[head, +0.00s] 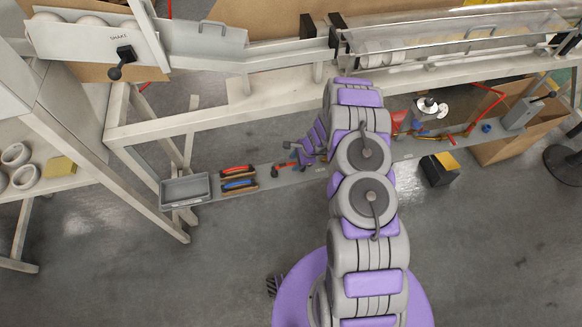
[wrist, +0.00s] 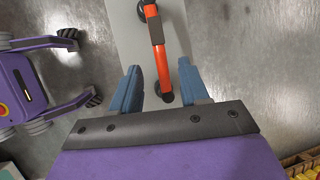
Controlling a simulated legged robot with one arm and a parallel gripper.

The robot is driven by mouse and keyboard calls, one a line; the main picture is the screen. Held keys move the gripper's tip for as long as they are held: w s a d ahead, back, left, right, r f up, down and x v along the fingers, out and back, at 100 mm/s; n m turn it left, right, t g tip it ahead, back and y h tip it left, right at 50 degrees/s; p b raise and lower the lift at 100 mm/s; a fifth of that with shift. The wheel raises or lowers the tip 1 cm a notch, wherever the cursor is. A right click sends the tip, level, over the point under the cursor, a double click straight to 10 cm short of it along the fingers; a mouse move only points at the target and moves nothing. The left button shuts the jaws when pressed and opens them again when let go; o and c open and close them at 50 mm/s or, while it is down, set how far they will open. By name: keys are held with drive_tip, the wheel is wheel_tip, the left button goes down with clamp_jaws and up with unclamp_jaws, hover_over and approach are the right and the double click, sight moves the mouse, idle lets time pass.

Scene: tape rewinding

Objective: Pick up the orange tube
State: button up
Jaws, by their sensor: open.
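The orange tube (wrist: 157,45) shows in the wrist view as a bright orange bar with black round ends. It lies on a light grey shelf board (wrist: 120,22). My gripper (wrist: 158,80) is open, with one blue finger on each side of the tube's lower part. A gap shows between the tube and each finger. I cannot tell how far the fingertips are above the board. In the head view, a small red-orange piece (head: 292,165) shows beside my gripper (head: 300,158), and the arm hides part of the shelf.
On the same low shelf stand a grey bin (head: 186,189) and a red-handled and a blue-handled tool (head: 238,176) to the left. A black and yellow box (head: 440,168) stands on the right. The white machine frame (head: 230,118) runs above the shelf.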

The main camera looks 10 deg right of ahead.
sight(290, 164)
drive_tip(key=a, duration=0.1)
drive_tip(key=a+f, duration=0.1)
drive_tip(key=shift+w+a+f, duration=0.15)
drive_tip(key=shift+a+f, duration=0.05)
drive_tip(key=shift+a, duration=0.2)
drive_tip(key=f+b, duration=0.1)
drive_tip(key=w+f, duration=0.1)
drive_tip(key=f, duration=0.1)
drive_tip(key=shift+b, duration=0.4)
drive_tip(key=shift+d+f, duration=0.2)
drive_tip(key=shift+f, duration=0.1)
drive_tip(key=shift+a, duration=0.4)
drive_tip(key=shift+c, duration=0.3)
drive_tip(key=shift+a, duration=0.4)
drive_tip(key=c, duration=0.3)
drive_tip(key=shift+c, duration=0.8)
drive_tip(key=shift+d, duration=0.35)
drive_tip(key=c, duration=0.3)
drive_tip(key=shift+d, duration=0.2)
clamp_jaws()
